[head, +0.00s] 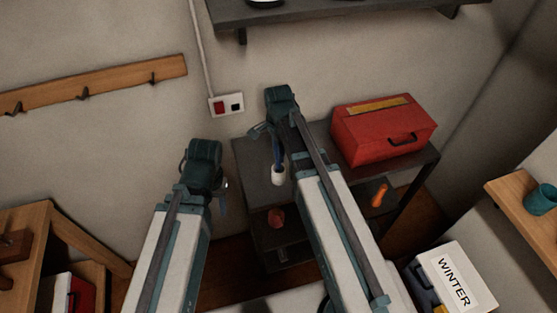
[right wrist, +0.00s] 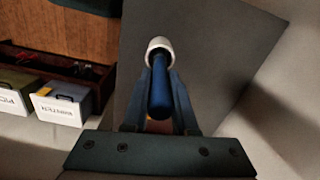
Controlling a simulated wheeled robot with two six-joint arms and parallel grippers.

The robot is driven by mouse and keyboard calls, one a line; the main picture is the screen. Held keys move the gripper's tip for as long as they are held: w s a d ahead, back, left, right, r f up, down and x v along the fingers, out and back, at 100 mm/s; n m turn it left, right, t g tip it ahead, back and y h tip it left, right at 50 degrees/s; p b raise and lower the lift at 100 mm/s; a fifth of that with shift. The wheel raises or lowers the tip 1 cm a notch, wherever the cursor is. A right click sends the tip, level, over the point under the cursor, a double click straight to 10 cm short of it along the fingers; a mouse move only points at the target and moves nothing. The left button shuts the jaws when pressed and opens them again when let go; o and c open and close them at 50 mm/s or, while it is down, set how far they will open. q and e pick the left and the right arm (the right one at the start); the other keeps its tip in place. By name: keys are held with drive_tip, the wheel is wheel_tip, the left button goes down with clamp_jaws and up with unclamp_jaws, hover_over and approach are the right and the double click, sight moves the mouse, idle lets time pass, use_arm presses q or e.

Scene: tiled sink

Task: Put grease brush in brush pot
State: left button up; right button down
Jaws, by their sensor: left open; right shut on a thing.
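The grease brush shows as a blue handle (head: 277,151) in the head view, pointing down. It also shows in the right wrist view (right wrist: 160,95). The brush pot, a small white cup (head: 278,175), stands on the dark shelf top; its white rim (right wrist: 159,43) shows at the handle's far end. The handle's lower end overlaps the pot's mouth; its bristles are hidden, so I cannot tell how deep it sits. My right gripper (right wrist: 160,78) is shut on the handle, just above the pot. My left gripper (head: 223,195) is open and empty, left of the shelf.
A red toolbox (head: 383,131) stands on the dark shelf (head: 252,187), right of my right arm. Lower down are a reddish object (head: 276,217) and an orange one (head: 379,194). A box marked WINTER (head: 455,283) and a teal mug (head: 541,199) are at right.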

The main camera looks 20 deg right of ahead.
use_arm(q)
drive_tip(key=shift+f+b, duration=0.45)
drive_tip(key=shift+f, duration=0.5)
use_arm(e)
drive_tip(key=shift+f, duration=0.95)
drive_tip(key=shift+f, duration=0.15)
drive_tip(key=c, duration=0.7)
unclamp_jaws()
use_arm(q)
drive_tip(key=shift+f, duration=0.15)
wheel_tip(320, 180, up, 12)
drive_tip(key=p, duration=1.2)
drive_tip(key=shift+r, duration=0.2)
use_arm(e)
wheel_tip(320, 180, up, 12)
drive_tip(key=shift+r, duration=0.2)
